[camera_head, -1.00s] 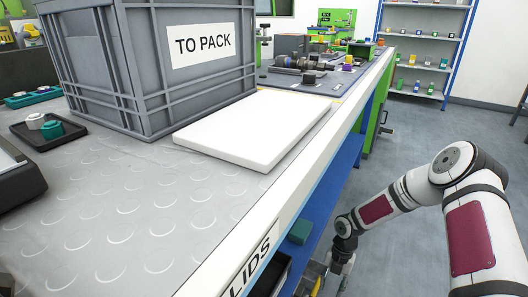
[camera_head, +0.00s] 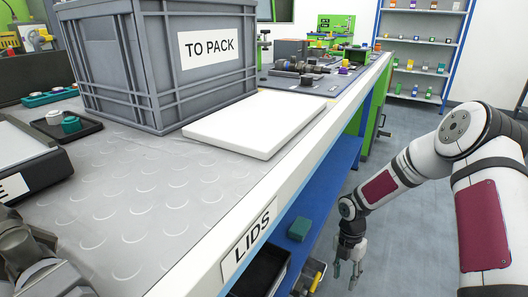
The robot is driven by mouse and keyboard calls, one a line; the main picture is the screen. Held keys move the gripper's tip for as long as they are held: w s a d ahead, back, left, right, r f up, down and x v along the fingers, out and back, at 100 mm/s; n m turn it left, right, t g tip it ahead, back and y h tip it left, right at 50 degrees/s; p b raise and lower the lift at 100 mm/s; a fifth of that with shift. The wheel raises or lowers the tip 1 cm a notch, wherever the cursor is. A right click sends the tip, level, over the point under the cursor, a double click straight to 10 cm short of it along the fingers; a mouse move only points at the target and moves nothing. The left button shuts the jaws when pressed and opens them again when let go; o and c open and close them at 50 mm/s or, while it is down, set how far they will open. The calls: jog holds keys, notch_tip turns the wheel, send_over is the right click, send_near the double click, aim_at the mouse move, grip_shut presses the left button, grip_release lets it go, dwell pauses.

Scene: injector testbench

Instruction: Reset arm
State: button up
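My arm comes in from the right side of the head view and bends down beside the bench. My gripper (camera_head: 346,279) hangs fingers down over the floor, right of the blue lower shelf (camera_head: 318,196). Its two fingers look spread apart with nothing between them. It appears clear of the bench and shelf. The fingertips are small in the picture.
The bench (camera_head: 115,185) holds a grey "TO PACK" crate (camera_head: 158,88), a white slab (camera_head: 258,125) and a black tray (camera_head: 85,133). A "LIDS" label (camera_head: 250,243) marks its front edge. A green block (camera_head: 299,229) sits below. Grey floor (camera_head: 425,135) lies open behind my arm.

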jog(key=s+r+m+h, duration=0.1)
jog(key=s+r+m, duration=0.3)
jog(key=r, duration=0.6)
jog(key=s+d+r+m+h, duration=0.1)
jog(key=s+r+m, duration=0.25)
jog(key=r, duration=0.55)
jog(key=s+r+m+h, duration=0.1)
jog(key=s+r+m, duration=0.3)
jog(key=r, duration=0.6)
jog(key=s+a+r+m+t+y, duration=0.1)
jog(key=s+a+r+m, duration=0.15)
jog(key=s+m, duration=0.4)
jog(key=s+a+r+m+t+y, duration=0.15)
jog(key=s+r+m, duration=0.25)
jog(key=s, duration=0.6)
jog(key=s+a+r+m+y, duration=0.1)
jog(key=s+a+r+m, duration=0.25)
jog(key=s+m, duration=0.35)
notch_tip(320, 180, up, 36)
jog(key=d+n+t+p, duration=0.1)
jog(key=t+p, duration=0.3)
jog(key=p, duration=3.1)
jog(key=shift+s+r+n, duration=0.25)
jog(key=shift+s+n, duration=0.05)
jog(key=shift+n, duration=0.2)
